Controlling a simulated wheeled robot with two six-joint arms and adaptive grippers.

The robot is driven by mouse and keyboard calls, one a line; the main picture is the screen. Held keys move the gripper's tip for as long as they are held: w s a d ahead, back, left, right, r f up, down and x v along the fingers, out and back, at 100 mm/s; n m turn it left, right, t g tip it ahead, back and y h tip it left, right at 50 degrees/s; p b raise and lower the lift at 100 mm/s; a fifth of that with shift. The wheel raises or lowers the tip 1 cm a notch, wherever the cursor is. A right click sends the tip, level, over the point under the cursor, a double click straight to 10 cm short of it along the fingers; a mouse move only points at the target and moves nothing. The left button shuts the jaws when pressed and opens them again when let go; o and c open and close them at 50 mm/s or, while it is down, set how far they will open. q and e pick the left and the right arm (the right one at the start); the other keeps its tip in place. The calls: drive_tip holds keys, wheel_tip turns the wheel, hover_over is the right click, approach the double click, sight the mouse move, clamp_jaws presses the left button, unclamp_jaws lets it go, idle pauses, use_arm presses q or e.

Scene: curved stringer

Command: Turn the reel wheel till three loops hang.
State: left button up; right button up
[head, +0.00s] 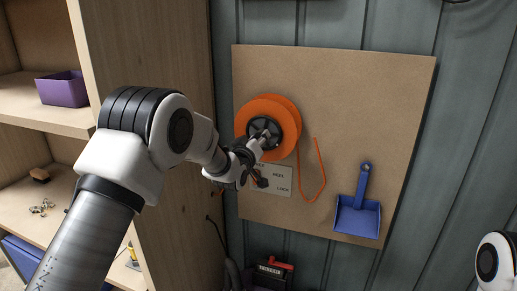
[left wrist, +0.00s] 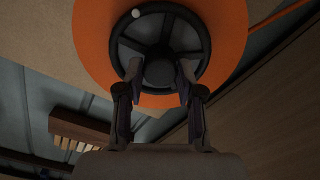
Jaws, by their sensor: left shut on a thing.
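The orange reel (head: 284,110) is mounted on a brown board, and its dark spoked wheel (head: 262,124) is at its middle. The wheel also shows in the left wrist view (left wrist: 203,47), with a pale knob (left wrist: 136,14) on its rim. My left gripper (head: 263,141) is at the wheel's middle; in the left wrist view its two fingers (left wrist: 160,72) are on either side of the hub, shut on it. One orange loop (head: 323,182) hangs right of the reel. My right gripper is out of view.
A blue dustpan (head: 358,218) hangs on the board (head: 395,110) at right. A label plate (head: 283,182) is below the reel, partly behind my gripper. Wooden shelves with a purple bin (head: 62,90) stand at left.

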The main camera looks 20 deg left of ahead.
use_arm(q)
drive_tip(key=n+b, duration=0.9)
drive_tip(key=n, duration=1)
drive_tip(key=shift+r, duration=0.2)
drive_tip(key=shift+n, duration=0.3)
drive_tip(key=o, duration=1.1)
drive_tip(key=shift+o, duration=0.3)
drive_tip(key=shift+w+f, duration=0.1)
drive_tip(key=shift+w, duration=0.05)
